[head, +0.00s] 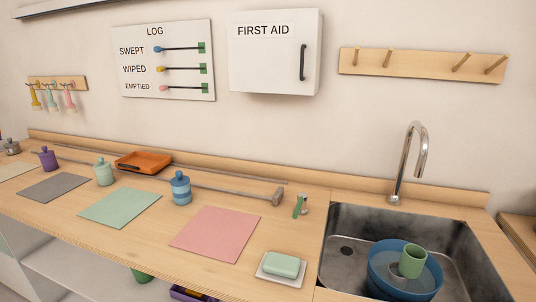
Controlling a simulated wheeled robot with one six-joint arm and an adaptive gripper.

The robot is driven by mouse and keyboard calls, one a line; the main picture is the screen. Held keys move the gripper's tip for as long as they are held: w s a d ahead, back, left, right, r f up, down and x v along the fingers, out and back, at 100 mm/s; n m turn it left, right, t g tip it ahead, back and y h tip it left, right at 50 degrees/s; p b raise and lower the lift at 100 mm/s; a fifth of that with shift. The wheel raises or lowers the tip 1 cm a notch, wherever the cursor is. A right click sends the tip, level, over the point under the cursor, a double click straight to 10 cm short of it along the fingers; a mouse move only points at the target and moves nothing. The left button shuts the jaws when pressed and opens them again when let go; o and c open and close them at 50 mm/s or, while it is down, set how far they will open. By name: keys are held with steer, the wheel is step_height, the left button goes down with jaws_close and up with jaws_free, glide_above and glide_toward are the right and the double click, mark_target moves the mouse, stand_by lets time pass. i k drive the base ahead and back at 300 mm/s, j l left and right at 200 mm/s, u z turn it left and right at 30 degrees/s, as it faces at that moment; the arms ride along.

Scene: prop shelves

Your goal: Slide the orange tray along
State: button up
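The orange tray (144,162) lies on the wooden counter, left of the middle, close to the back ledge. It is shallow with raised rims and looks empty, though its inside is small in view. A long grey rod (225,190) runs along the counter near it, with a thicker end (278,197) at the right. I cannot tell whether the rod touches the tray. My gripper is not in view.
A mint jar (104,172) and a blue jar (181,188) stand in front of the tray on either side. Green (120,207) and pink (215,234) mats lie nearer. A soap dish (281,279) and sink (345,225) are at right.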

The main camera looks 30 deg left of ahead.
mark_target(149, 163)
steer(key=u, duration=2.25)
steer(key=i+j, duration=0.25)
steer(key=i+j+z, duration=0.15)
steer(key=j, duration=0.25)
steer(key=i+j, duration=0.3)
steer(key=i+j+z, duration=0.15)
steer(key=j, duration=0.3)
steer(key=i+j, duration=0.3)
steer(key=i+j+z, duration=0.15)
steer(key=j, duration=0.3)
steer(key=i+j, duration=0.2)
steer(key=j, duration=0.2)
steer(key=i+j+z, duration=0.15)
steer(key=j, duration=0.25)
